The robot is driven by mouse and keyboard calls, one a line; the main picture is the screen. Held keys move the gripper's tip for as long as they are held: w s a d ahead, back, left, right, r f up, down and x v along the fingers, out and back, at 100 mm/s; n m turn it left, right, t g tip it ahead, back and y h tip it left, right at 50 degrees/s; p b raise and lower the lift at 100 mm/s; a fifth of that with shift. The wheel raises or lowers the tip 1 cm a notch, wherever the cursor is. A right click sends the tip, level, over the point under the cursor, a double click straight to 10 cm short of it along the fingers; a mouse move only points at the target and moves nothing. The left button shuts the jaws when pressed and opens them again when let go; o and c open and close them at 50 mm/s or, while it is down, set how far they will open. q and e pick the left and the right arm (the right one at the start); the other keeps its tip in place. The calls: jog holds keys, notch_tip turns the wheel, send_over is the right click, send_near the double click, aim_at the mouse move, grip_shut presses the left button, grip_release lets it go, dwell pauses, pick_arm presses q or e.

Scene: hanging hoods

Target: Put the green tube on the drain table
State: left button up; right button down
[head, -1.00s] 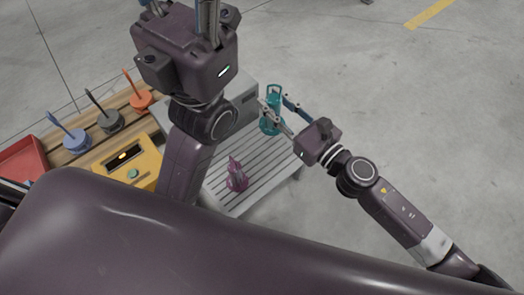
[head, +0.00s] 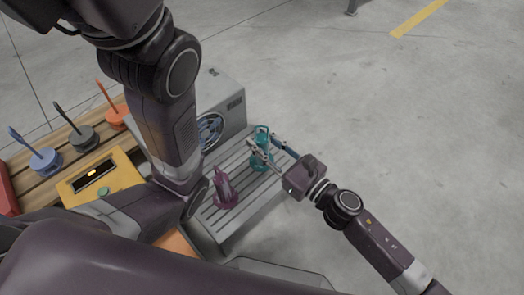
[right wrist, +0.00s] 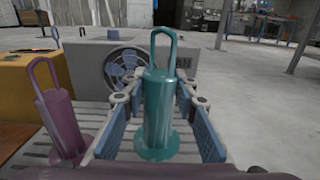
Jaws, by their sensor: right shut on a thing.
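The green tube (head: 261,156), teal with a tall loop handle and a round foot, is upright over the far right part of the drain table (head: 250,192), a grey slatted table. My right gripper (head: 263,143) is shut on it; in the right wrist view the blue-padded fingers flank the tube (right wrist: 158,112). I cannot tell whether its foot touches the slats. My left arm rises at the upper left of the head view; its gripper is out of the picture.
A purple tube (head: 224,190) stands on the slats to the left. A grey box with a blue fan (head: 209,130) stands behind. A yellow box (head: 90,178) and a wooden rack with blue (head: 43,160), dark (head: 80,143) and orange (head: 116,117) items are at left. The floor at right is clear.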

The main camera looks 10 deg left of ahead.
jog(key=shift+f+b, duration=0.95)
jog(key=shift+f, duration=0.55)
jog(key=shift+f, duration=0.2)
jog(key=c, duration=1.5)
grip_release()
jog(key=shift+c, duration=0.2)
